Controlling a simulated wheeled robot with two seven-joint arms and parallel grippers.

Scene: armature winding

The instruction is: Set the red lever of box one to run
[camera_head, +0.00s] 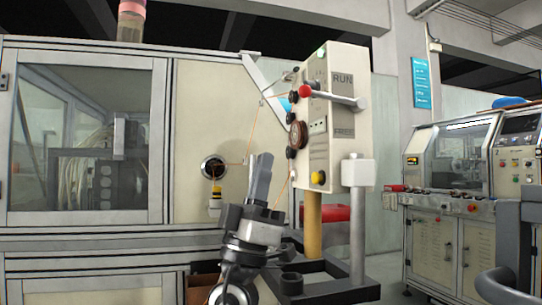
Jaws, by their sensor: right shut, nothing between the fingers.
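The cream control box (335,150) stands right of centre, with RUN printed near the top of its side face and FREE lower down. A grey lever with a red knob (305,91) crosses that face just below RUN. My right gripper (262,172) points up in front of the machine, left of the box and below the lever. Its fingers are together and empty, apart from the lever. My left gripper is not in view.
Thin copper-coloured wire runs past guides on the box's left edge to a round port (213,167) in the machine (105,225). Another machine (450,240) stands at right.

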